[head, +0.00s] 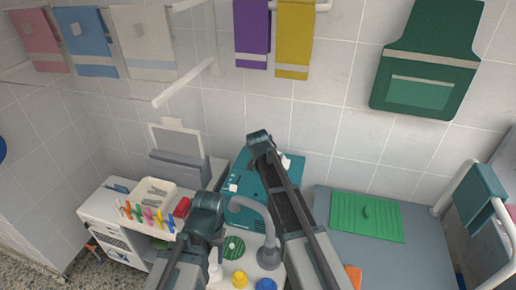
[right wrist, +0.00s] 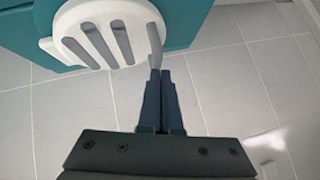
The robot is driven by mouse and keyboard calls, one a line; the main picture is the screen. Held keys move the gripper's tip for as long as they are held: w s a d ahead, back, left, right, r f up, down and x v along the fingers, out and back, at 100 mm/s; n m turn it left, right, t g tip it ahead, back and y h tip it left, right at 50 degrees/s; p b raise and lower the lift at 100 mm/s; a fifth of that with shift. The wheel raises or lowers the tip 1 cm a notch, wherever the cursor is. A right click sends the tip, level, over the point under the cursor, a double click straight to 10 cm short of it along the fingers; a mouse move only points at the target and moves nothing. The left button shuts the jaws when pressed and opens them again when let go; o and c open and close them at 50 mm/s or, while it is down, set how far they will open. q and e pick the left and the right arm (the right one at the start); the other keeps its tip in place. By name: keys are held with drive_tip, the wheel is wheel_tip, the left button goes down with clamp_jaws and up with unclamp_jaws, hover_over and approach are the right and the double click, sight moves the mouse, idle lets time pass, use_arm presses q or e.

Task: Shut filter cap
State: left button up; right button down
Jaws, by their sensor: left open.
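The filter cap (right wrist: 98,36) is a round white disc with long slots, in the right wrist view on the teal machine (right wrist: 185,22). A thin pale tab (right wrist: 155,42) sticks out at its right edge. My right gripper (right wrist: 161,74) has its fingers together, with the tips at the lower end of the tab; I cannot tell if the tab is between them. In the head view the teal machine (head: 246,215) stands under my right arm, which hides much of it and the right gripper. My left gripper (head: 217,240) is open and low over the counter, away from the cap.
A grey tap (head: 268,228) stands before the machine. Yellow (head: 239,280) and blue (head: 266,284) bottles stand near the front. A white basket (head: 154,192) and coloured clips are at left. A green ribbed mat (head: 367,216) lies on the grey table at right.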

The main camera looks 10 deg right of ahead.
drive_tip(key=shift+r, duration=0.1)
drive_tip(key=shift+r+p, duration=0.5)
drive_tip(key=shift+p, duration=0.2)
drive_tip(key=w+r+p+v, duration=0.1)
drive_tip(key=p+v, duration=0.8)
drive_tip(key=v, duration=0.3)
drive_tip(key=shift+w+d+r+p, duration=0.15)
drive_tip(key=shift+w+r+p, duration=0.1)
drive_tip(key=shift+p, duration=0.05)
drive_tip(key=s+a+f+n+g, duration=0.2)
drive_tip(key=s+n+g, duration=0.1)
drive_tip(key=s, duration=0.7)
drive_tip(key=s+a+f+n+g, duration=0.2)
drive_tip(key=s+a+n+g, duration=0.1)
drive_tip(key=s, duration=0.8)
drive_tip(key=s+a+f+n+g, duration=0.2)
drive_tip(key=s+a+n+g, duration=0.1)
drive_tip(key=s, duration=0.7)
drive_tip(key=shift+s+f+n, duration=0.2)
drive_tip(key=shift+f+n, duration=0.2)
drive_tip(key=shift+n, duration=0.3)
